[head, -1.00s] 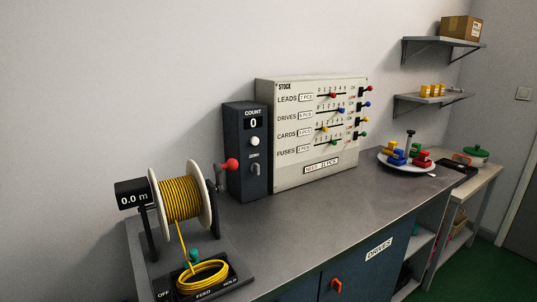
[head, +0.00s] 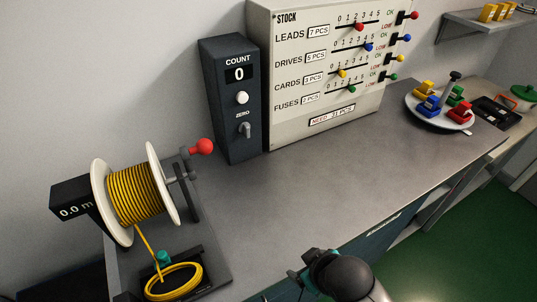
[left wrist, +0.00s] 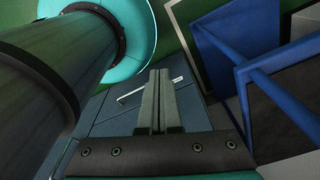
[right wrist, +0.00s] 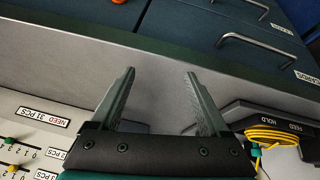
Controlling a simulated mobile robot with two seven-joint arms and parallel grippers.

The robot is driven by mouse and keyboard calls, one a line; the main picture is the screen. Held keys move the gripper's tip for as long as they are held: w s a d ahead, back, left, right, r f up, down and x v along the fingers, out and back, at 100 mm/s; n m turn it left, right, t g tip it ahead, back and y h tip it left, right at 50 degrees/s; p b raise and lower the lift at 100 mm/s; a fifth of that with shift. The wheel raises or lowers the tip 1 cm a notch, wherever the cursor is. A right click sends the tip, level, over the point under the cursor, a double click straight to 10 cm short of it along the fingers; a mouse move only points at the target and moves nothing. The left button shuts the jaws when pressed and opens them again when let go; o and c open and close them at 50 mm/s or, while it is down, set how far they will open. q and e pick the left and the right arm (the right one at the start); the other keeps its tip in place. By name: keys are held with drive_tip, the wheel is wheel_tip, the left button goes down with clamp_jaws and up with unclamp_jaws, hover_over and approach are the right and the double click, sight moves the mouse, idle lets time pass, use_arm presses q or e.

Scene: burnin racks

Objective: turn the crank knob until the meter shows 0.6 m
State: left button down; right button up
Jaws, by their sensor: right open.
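The red crank knob (head: 201,146) sits at the end of a grey crank on the right side of the yellow cable reel (head: 138,194). The meter (head: 74,210) left of the reel reads 0.0 m. My right gripper (right wrist: 160,76) is open and empty in the right wrist view, its fingers apart above the bench. In the head view my right gripper (head: 301,277) shows at the bottom, partly hidden by its wrist, well right of and nearer than the knob. My left gripper (left wrist: 157,75) shows only in the left wrist view, with its fingers together and nothing between them.
A cable coil (head: 174,281) and a small green lever knob (head: 162,258) sit below the reel. A dark COUNT box (head: 232,130) reading 0 and a STOCK panel (head: 290,115) stand behind. A plate (head: 425,113) holds coloured pieces. The middle of the bench (head: 310,190) is clear.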

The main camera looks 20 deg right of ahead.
sight(208, 149)
drive_tip(key=w+r+n+t, duration=0.2)
drive_tip(key=w+r+t, duration=0.1)
drive_tip(key=w+r, duration=0.3)
drive_tip(key=w+a+r+n+t+y+p, duration=0.1)
drive_tip(key=a+r+n+y, duration=0.2)
drive_tip(key=r, duration=0.2)
drive_tip(key=w+a+r+n+t+y, duration=0.2)
drive_tip(key=r+n, duration=0.2)
drive_tip(key=r, duration=0.2)
drive_tip(key=w+a+r+n+t+y+p, duration=0.1)
drive_tip(key=a+r+n+y, duration=0.2)
drive_tip(key=r, duration=0.2)
drive_tip(key=x, duration=0.8)
drive_tip(key=r+x, duration=0.1)
drive_tip(key=x, duration=0.3)
drive_tip(key=shift+w+f+p, duration=0.1)
drive_tip(key=shift+w+p, duration=0.3)
drive_tip(key=shift+w, duration=0.2)
drive_tip(key=shift+x, duration=0.75)
use_arm(q)
drive_tip(key=r, duration=0.1)
drive_tip(key=w+r, duration=0.1)
drive_tip(key=r, duration=0.1)
drive_tip(key=shift+d+r, duration=0.15)
drive_tip(key=shift+d, duration=0.05)
drive_tip(key=shift+s, duration=0.1)
use_arm(e)
drive_tip(key=shift+c, duration=0.4)
